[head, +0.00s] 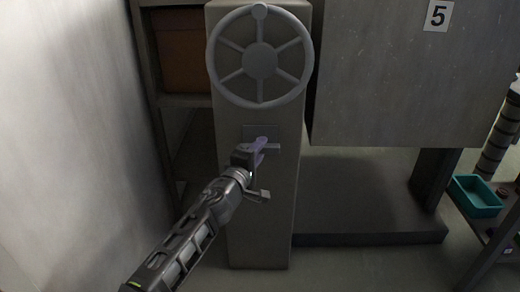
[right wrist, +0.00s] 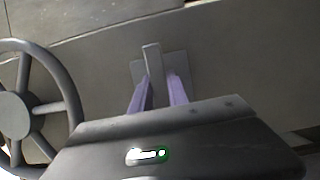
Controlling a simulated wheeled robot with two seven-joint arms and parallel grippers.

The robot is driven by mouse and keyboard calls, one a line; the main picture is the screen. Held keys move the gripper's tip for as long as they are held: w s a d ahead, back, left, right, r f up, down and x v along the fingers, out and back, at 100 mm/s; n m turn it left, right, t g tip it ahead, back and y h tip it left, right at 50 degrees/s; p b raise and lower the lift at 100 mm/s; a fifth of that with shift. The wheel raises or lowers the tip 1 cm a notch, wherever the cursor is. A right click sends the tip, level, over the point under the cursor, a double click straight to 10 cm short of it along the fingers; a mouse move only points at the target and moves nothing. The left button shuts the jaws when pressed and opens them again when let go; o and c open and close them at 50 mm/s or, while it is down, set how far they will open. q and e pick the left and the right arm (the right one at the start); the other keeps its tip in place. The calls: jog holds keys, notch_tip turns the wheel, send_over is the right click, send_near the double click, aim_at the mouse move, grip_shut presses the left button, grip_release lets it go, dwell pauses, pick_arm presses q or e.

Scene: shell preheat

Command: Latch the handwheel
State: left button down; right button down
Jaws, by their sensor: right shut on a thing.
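The grey handwheel (head: 259,60), with several spokes and a round knob at its top rim, is on the upper front of a pale pedestal (head: 264,215). Its rim also shows at the left of the right wrist view (right wrist: 70,95). Below the wheel, a small latch plate (head: 249,131) carries a short grey latch lever (right wrist: 151,62). My right gripper (head: 262,143) is at this lever, its purple fingers (right wrist: 160,90) on either side of it, shut on it. In the head view the fingers hide part of the lever. My left gripper is not in view.
A large grey box marked 5 (head: 400,75) stands right of the pedestal. A shelf with a brown box (head: 183,50) is at the left, beside a pale wall (head: 70,130). A teal bin (head: 476,196) is at the far right. The floor in front is clear.

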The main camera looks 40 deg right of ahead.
jog(key=c, duration=1.3)
grip_release()
jog(key=p+v, duration=0.2)
jog(key=v, duration=0.5)
jog(key=shift+s+a, duration=0.25)
jog(key=shift+a, duration=0.05)
